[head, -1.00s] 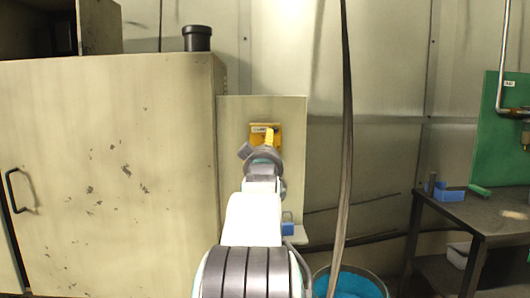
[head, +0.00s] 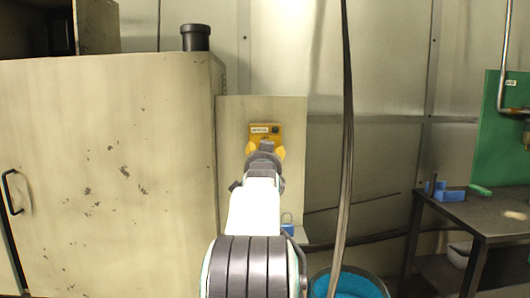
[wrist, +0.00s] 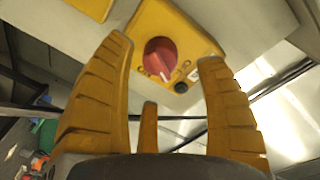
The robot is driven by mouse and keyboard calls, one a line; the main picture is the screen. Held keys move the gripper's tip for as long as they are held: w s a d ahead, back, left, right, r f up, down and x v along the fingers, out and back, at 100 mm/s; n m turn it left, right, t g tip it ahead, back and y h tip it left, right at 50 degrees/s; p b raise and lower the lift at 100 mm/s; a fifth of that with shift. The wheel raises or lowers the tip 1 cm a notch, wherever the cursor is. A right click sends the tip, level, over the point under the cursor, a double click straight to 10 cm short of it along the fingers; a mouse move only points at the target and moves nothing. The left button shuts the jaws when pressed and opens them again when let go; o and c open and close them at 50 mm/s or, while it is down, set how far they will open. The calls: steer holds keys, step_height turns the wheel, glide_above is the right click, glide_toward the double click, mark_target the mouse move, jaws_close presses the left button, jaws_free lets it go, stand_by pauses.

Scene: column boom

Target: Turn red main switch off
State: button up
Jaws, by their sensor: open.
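The red main switch (wrist: 160,57) is a round red knob on a yellow box (wrist: 185,25). In the wrist view it sits at the upper middle, between and beyond the two yellow fingers, with a gap to each. A white mark shows on the knob's lower edge. My gripper (wrist: 168,50) is open and empty, facing the box. In the head view the yellow box (head: 264,130) is on a beige panel; my gripper (head: 265,150) is in front of its lower part and hides the knob. I cannot tell the exact distance to the knob.
A large beige cabinet (head: 110,170) stands left of the panel (head: 290,108). A dark cable (head: 347,150) hangs to the right. A blue bucket (head: 350,285) is on the floor below. A dark table (head: 480,215) stands at the right.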

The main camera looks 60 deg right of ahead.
steer(key=shift+p+x, duration=0.5)
steer(key=shift+x, duration=1.8)
steer(key=shift+c, duration=0.3)
steer(key=c, duration=1.2)
steer(key=shift+o, duration=0.2)
steer(key=n+b, duration=0.2)
steer(key=b, duration=0.1)
steer(key=shift+f+n, duration=0.3)
steer(key=shift+f, duration=0.05)
steer(key=shift+a+r+n+t+b, duration=0.15)
steer(key=shift+n+b, duration=0.2)
steer(key=shift+n, duration=0.4)
steer(key=shift+d+r+n+t+b, duration=0.15)
steer(key=shift+n+b, duration=0.15)
steer(key=shift+n, duration=0.45)
steer(key=shift+a, duration=0.1)
steer(key=o, duration=1.2)
steer(key=shift+v, duration=5.9)
